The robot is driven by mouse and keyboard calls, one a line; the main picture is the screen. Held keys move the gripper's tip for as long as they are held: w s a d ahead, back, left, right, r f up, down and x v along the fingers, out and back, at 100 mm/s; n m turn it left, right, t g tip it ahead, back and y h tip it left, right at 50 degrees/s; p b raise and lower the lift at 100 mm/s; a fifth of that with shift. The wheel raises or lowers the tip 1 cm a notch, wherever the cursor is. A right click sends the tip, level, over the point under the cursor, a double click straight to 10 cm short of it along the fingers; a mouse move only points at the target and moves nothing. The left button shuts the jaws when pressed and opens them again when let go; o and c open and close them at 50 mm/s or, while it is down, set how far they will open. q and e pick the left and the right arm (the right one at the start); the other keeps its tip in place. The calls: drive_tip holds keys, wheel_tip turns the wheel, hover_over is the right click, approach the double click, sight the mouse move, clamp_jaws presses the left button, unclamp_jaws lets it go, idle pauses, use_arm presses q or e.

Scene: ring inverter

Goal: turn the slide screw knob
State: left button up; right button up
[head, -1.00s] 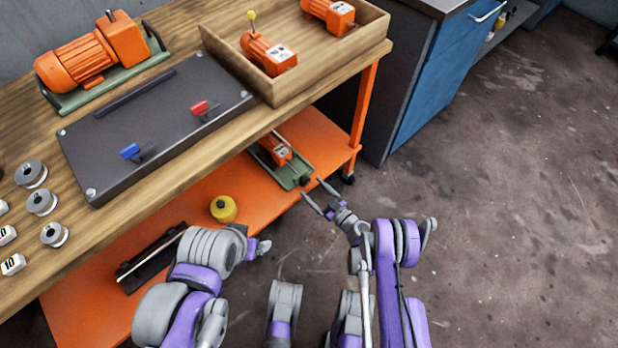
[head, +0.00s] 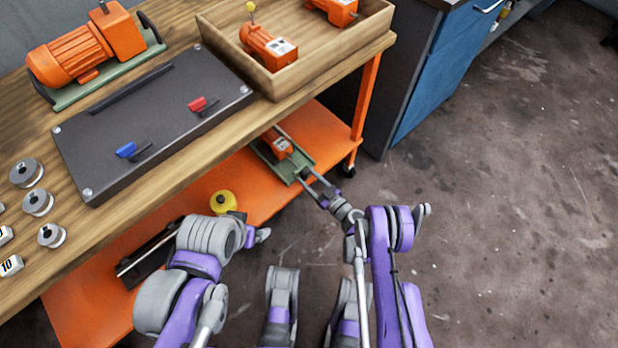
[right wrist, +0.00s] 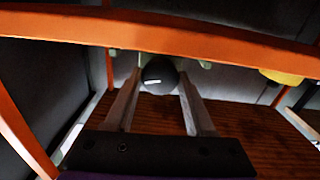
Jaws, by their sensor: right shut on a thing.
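The slide screw knob is a dark round knob (right wrist: 160,72) with a small white mark, at the near end of a green slide base (head: 283,157) on the orange lower shelf. An orange motor (head: 277,145) sits on that base. My right gripper (head: 307,178) reaches in at the shelf's front edge and is shut on the knob. In the right wrist view, the two fingers of the right gripper (right wrist: 160,84) stand on either side of the knob. The fingers largely hide the knob in the head view.
The orange shelf (head: 88,301) also holds a yellow round object (head: 223,202) and a black rail (head: 150,255). Above is the wooden bench top (head: 45,285) with a dark panel (head: 150,125) and a wooden tray (head: 330,58). The floor at right is clear.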

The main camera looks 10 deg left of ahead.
clamp_jaws()
drive_tip(key=shift+m, duration=0.3)
drive_tip(key=shift+m, duration=3.1)
drive_tip(key=o, duration=1.1)
unclamp_jaws()
drive_tip(key=shift+d, duration=0.1)
